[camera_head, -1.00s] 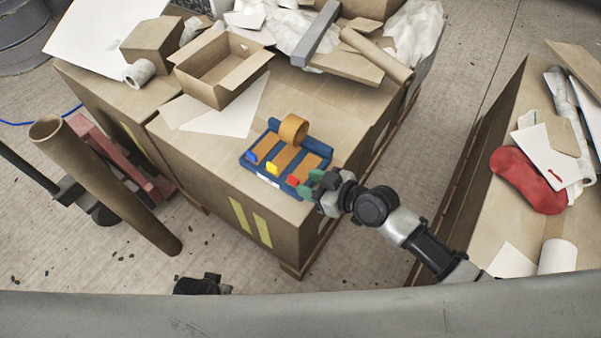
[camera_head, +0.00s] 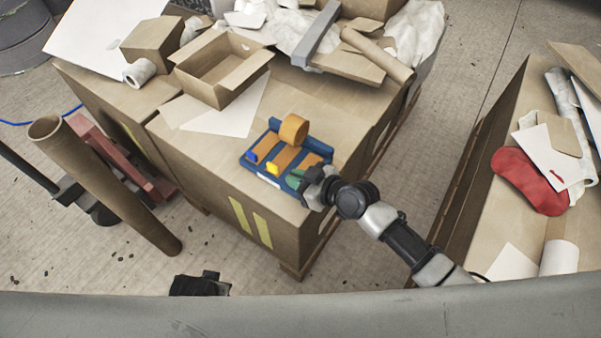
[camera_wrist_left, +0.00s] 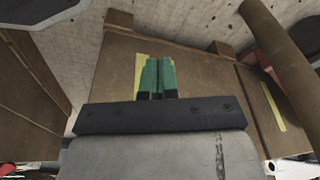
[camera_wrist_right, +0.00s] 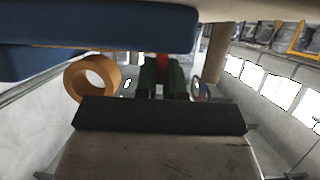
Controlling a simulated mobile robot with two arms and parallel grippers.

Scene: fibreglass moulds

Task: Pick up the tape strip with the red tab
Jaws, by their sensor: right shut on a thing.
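A blue tray (camera_head: 253,165) lies on the cardboard box top and holds orange tape strips with coloured end tabs. The blue tab (camera_head: 251,157) and yellow tab (camera_head: 272,168) show in the head view; the red tab is hidden there behind my right gripper (camera_head: 294,180). In the right wrist view a bit of the red tab (camera_wrist_right: 163,62) shows between the green fingers of my right gripper (camera_wrist_right: 163,75), which is shut on it. The strip itself lies at the tray's right end (camera_head: 308,160). My left gripper (camera_wrist_left: 157,80) is shut and empty, low in front of the box.
An orange tape roll (camera_head: 293,129) stands at the tray's back edge. An open carton (camera_head: 222,68), paper sheets and a cardboard tube (camera_head: 377,54) lie behind. A tall brown tube (camera_head: 105,185) leans at the left. A second box with a red item (camera_head: 528,180) is at the right.

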